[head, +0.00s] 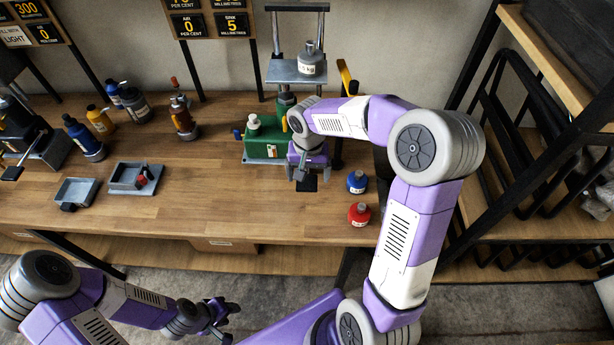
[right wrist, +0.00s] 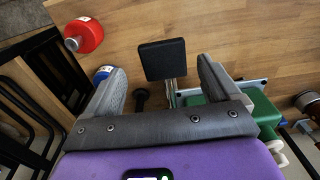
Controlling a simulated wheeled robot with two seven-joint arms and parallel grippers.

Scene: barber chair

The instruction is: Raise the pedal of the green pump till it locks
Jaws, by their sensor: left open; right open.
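The green pump (head: 262,140) stands on the wooden bench at the back, partly hidden by my right arm. Its green body also shows at the right of the right wrist view (right wrist: 262,108). The pedal is a flat black square pad at the pump's front (head: 307,184); in the right wrist view it shows on a thin metal arm (right wrist: 162,59). My right gripper (head: 307,168) is open just over the pedal. In the right wrist view the pad lies between the open fingertips (right wrist: 161,68), with gaps on both sides. My left gripper (head: 224,316) is open and empty, low in front of the bench.
A blue bottle (head: 357,182) and a red bottle (head: 359,214) stand right of the pedal. A plate above the pump carries a grey weight (head: 310,62). Grey trays (head: 76,192) and several bottles stand at the left. The bench front between is clear. A black rack is at right.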

